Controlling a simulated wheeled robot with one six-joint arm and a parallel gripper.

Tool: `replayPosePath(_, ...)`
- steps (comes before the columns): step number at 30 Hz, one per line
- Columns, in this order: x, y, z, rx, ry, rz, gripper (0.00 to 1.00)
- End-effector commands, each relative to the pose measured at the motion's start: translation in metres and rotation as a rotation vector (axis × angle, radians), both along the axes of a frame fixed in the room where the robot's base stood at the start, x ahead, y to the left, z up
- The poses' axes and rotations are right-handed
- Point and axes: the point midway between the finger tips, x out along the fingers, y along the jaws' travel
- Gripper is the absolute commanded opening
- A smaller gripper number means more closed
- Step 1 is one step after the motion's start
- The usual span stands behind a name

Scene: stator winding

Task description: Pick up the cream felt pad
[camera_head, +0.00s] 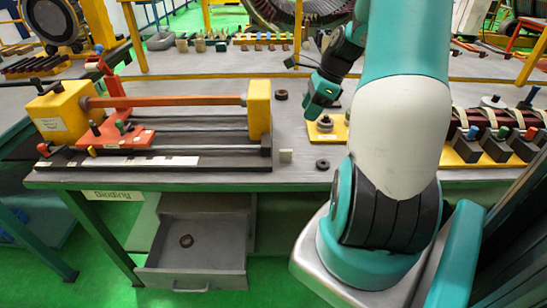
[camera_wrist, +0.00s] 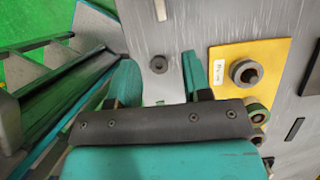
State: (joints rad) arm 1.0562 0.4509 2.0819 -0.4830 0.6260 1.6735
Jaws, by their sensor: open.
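The cream felt pad (camera_head: 286,155) is a small pale block on the grey bench top near its front edge, just right of the yellow-ended fixture. It also shows in the wrist view (camera_wrist: 160,10) at the top edge, partly cut off. My gripper (camera_head: 316,113) is above the bench, to the right of the pad and behind it. In the wrist view my gripper (camera_wrist: 158,66) has its two teal fingers apart, with nothing held. The pad lies beyond the fingertips, not between them.
A dark ring (camera_head: 322,164) lies right of the pad; it appears between my fingers in the wrist view (camera_wrist: 159,64). A yellow plate with a ring (camera_wrist: 228,66) is nearby. The fixture (camera_head: 259,110) borders the pad's left. An open drawer (camera_head: 196,245) hangs below the bench.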

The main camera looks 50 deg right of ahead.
Motion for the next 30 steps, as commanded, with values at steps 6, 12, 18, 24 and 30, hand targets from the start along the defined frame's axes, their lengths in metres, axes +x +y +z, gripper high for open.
replayPosePath(6, 0.015, 0.015, -0.046, 0.005, 0.003, 0.01, 0.45)
replayPosePath(12, 0.027, 0.026, -0.083, 0.003, 0.003, 0.01, 0.45)
replayPosePath(18, 0.033, 0.03, -0.099, 0.0, 0.0, 0.011, 0.45)
replayPosePath(24, 0.039, 0.034, -0.119, 0.003, 0.002, 0.012, 0.45)
replayPosePath(30, 0.047, 0.039, -0.144, 0.0, 0.002, 0.012, 0.45)
